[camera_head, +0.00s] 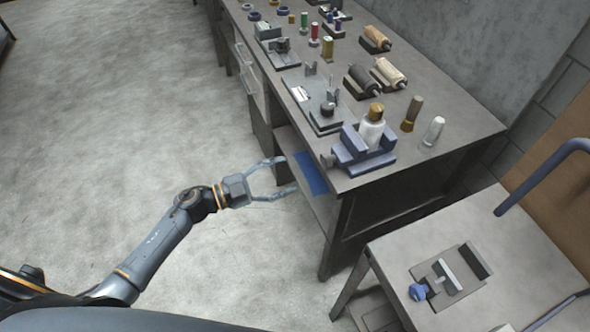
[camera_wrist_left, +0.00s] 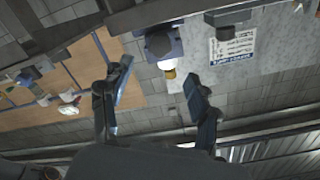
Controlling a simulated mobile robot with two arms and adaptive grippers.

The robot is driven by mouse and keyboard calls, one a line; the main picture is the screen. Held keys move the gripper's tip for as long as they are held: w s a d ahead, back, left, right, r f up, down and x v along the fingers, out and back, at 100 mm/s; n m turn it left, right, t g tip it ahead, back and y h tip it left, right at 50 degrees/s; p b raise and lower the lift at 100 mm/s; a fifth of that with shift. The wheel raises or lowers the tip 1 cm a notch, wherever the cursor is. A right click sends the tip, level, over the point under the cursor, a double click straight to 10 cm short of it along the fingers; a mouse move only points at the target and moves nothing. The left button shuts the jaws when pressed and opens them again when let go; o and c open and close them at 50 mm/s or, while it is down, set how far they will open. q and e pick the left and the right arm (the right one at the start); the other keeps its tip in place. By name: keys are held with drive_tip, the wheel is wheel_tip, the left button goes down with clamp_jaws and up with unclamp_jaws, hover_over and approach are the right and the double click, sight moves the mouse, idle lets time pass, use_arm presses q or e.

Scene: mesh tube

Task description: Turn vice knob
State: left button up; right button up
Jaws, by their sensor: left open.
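A blue vice (camera_head: 365,152) stands on the near corner of the long workbench. A small round knob (camera_head: 328,160) sticks out on its left side. A white bottle with a brown cap (camera_head: 372,125) stands upright at its jaws; I cannot tell if it is clamped. My left gripper (camera_head: 289,174) is open and empty, left of the vice and apart from it, beside the bench's front edge. In the left wrist view the vice (camera_wrist_left: 163,45) appears upside down beyond the open fingers (camera_wrist_left: 160,82). My right gripper is not in view.
The workbench (camera_head: 462,118) carries several rollers, bottles and small fixtures behind the vice. A blue sheet (camera_head: 311,172) lies on its lower shelf. A lower table (camera_head: 500,250) at right holds a small clamp-like device with a blue knob (camera_head: 418,292). The floor at left is clear.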

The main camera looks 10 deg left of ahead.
sight(323, 162)
use_arm(q)
drive_tip(key=shift+s+a, duration=0.1)
drive_tip(key=shift+a, duration=0.05)
drive_tip(key=w+d+n+b, duration=0.2)
drive_tip(key=d, duration=0.1)
drive_tip(key=w+d+n+b, duration=0.2)
drive_tip(key=b, duration=0.1)
drive_tip(key=w+d+n+b, duration=0.2)
drive_tip(key=d+b, duration=0.1)
drive_tip(key=shift+w+d+f, duration=0.1)
drive_tip(key=shift+w+d, duration=0.05)
drive_tip(key=shift+d, duration=0.2)
idle(0.8)
drive_tip(key=c, duration=1.2)
